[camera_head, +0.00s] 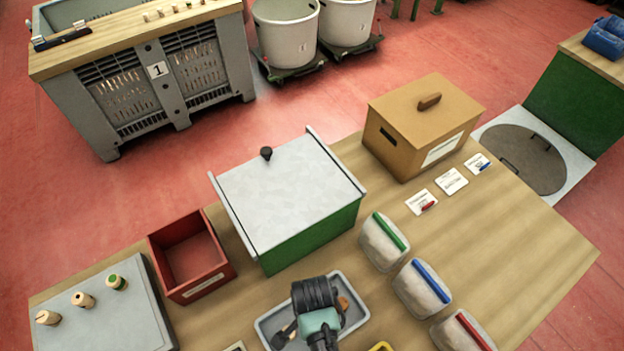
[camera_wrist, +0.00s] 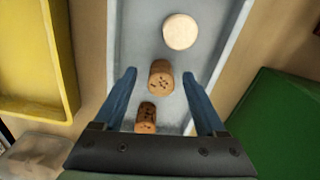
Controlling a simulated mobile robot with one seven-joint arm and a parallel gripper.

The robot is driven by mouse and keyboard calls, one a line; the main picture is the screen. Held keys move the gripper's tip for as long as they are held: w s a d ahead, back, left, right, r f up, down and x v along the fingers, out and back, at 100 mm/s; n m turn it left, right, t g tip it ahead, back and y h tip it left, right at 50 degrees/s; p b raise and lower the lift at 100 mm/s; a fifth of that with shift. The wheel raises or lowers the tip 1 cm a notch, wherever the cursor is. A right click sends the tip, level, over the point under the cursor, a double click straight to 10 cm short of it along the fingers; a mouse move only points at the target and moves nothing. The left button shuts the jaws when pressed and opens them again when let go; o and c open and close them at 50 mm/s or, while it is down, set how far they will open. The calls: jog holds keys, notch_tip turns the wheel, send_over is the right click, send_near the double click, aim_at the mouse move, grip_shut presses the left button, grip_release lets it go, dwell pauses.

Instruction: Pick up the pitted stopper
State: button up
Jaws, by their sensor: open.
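A grey tray (camera_head: 264,330) lies on the wooden table at the bottom middle, partly hidden by my arm. In the wrist view the tray (camera_wrist: 207,18) holds a brown cork stopper with dark pits (camera_wrist: 160,78), a second brown stopper with dark marks (camera_wrist: 146,116) nearer my gripper, and a pale round stopper (camera_wrist: 181,32) farther off. Which brown one counts as the pitted stopper is not certain. My gripper (camera_wrist: 159,74) is open over the tray. The first brown stopper shows between its fingertips; I see no finger touching it.
A red open box (camera_head: 190,258) and a grey board (camera_head: 105,325) with several stoppers stand left. A green box with a pale lid (camera_head: 290,190) stands behind the tray. Bags with coloured clips (camera_head: 422,288) lie right. A yellow tray (camera_wrist: 65,60) is left in the wrist view.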

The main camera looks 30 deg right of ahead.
jog(key=shift+f, duration=0.55)
grip_shut()
jog(key=shift+r, duration=0.15)
